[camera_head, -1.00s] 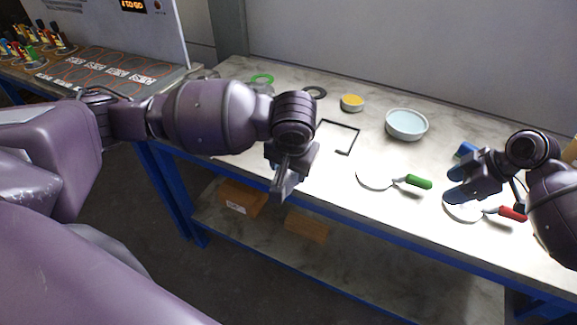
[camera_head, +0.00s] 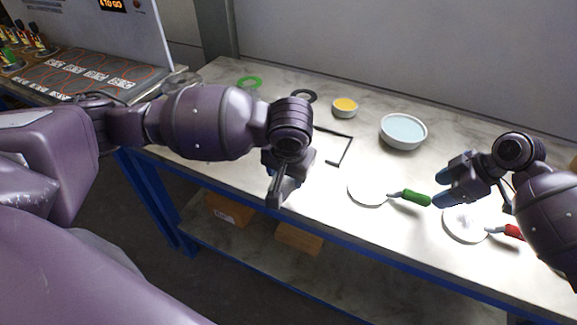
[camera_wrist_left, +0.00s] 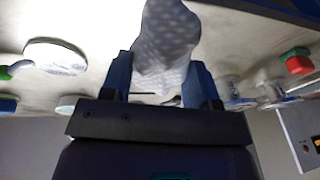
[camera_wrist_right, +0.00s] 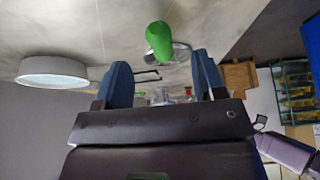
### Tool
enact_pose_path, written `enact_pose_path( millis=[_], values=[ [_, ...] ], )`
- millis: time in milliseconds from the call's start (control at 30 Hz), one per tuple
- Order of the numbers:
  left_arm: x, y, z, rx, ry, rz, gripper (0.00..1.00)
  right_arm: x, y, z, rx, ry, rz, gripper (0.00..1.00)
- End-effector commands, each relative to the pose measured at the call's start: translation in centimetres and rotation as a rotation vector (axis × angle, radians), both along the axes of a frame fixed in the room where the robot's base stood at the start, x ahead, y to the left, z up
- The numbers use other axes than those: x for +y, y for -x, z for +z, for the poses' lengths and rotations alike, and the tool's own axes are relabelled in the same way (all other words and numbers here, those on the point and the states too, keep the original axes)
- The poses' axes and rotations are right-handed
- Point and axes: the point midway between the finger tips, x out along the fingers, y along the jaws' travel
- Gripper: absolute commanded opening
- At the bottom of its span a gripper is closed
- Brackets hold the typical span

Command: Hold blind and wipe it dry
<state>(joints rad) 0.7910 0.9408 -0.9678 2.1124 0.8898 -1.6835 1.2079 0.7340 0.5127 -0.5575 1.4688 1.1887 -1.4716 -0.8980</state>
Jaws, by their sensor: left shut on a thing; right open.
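A round pale blind (camera_head: 367,193) with a green handle (camera_head: 416,198) lies on the bench. A second pale disc (camera_head: 462,226) with a red handle (camera_head: 514,232) lies to its right, partly behind my right arm. My right gripper (camera_head: 449,183) is open and empty, just right of the green handle; in the right wrist view the green handle (camera_wrist_right: 160,40) shows beyond the open fingers, apart from them. My left gripper (camera_head: 277,190) is at the bench's front edge. In the left wrist view it is shut on a whitish dotted cloth (camera_wrist_left: 166,45).
A bowl with pale blue contents (camera_head: 403,131), a small yellow-filled dish (camera_head: 344,107), a black ring (camera_head: 303,96), a green ring (camera_head: 249,83) and a thin black frame (camera_head: 343,150) stand farther back. Boxes (camera_head: 229,209) sit on the lower shelf.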

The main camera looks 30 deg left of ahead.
Motion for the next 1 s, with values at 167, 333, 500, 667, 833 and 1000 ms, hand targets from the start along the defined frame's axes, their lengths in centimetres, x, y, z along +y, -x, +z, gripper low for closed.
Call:
enact_pose_path(
  millis=[167,333,500,667,833,1000],
  values=[
    [0.0,0.1,-2.8,0.024,0.000,0.000,0.36,1.1,0.0,-2.6,0.005,-0.001,0.001,0.64],
    [0.0,0.1,-3.6,0.032,0.000,0.000,0.36,2.1,0.0,-4.0,0.004,-0.001,0.001,0.64],
    [0.0,0.2,-4.3,0.039,0.000,0.000,0.36,2.7,0.0,-5.2,0.002,0.000,0.000,0.64],
    [0.0,0.2,-4.5,0.041,0.000,0.000,0.36,3.0,0.0,-5.5,0.000,0.001,-0.001,0.64],
    [0.0,0.2,-4.4,0.040,0.000,0.000,0.36,3.0,0.0,-5.4,-0.001,0.000,0.000,0.64],
    [0.0,0.2,-4.4,0.040,0.000,0.000,0.36,3.0,0.0,-5.4,0.000,0.000,0.000,0.44]
  ],
)
